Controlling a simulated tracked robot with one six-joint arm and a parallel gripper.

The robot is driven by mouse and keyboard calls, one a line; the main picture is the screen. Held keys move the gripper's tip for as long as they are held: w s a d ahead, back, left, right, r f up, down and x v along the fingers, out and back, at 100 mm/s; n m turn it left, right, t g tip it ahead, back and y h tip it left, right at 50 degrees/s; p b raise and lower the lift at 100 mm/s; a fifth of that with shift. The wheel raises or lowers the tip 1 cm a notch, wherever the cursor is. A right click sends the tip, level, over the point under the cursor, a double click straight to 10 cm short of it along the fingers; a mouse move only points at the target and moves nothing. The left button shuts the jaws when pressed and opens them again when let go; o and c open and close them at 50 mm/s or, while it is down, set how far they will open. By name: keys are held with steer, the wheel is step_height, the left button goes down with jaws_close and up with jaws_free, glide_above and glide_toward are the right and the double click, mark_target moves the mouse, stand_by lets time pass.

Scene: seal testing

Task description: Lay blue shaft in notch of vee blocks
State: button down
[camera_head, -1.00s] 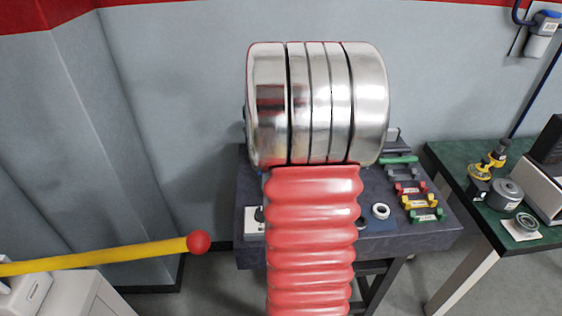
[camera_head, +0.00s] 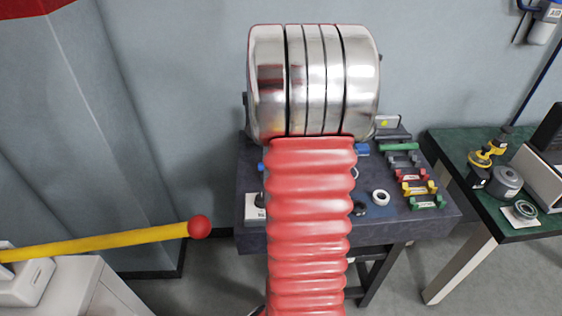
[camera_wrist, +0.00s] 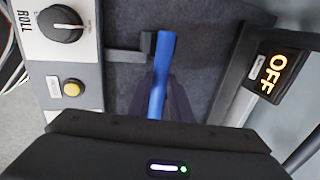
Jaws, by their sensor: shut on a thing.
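The blue shaft (camera_wrist: 158,75) shows in the wrist view, running up from between my gripper's fingers. My gripper (camera_wrist: 160,105) is shut on it; the dark fingers lie on both sides of its lower part. The shaft's upper end is beside a small dark block (camera_wrist: 148,43), which may be a vee block. I cannot tell whether they touch or whether the shaft lies in a notch. In the head view my metal and red arm hides the gripper and most of the shaft area.
A dark granite table (camera_head: 405,229) carries a rack of coloured gauges (camera_head: 415,188) and a white ring (camera_head: 380,197). In the wrist view a knob panel (camera_wrist: 62,50) is left and an OFF display (camera_wrist: 274,72) right. A green bench (camera_head: 455,147) stands at right.

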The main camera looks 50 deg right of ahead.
steer(key=shift+f, duration=0.55)
stand_by(0.4)
steer(key=c, duration=1.5)
jaws_free()
steer(key=shift+c, duration=0.2)
steer(key=v, duration=1.3)
steer(key=shift+r, duration=0.35)
steer(key=shift+s+a, duration=0.1)
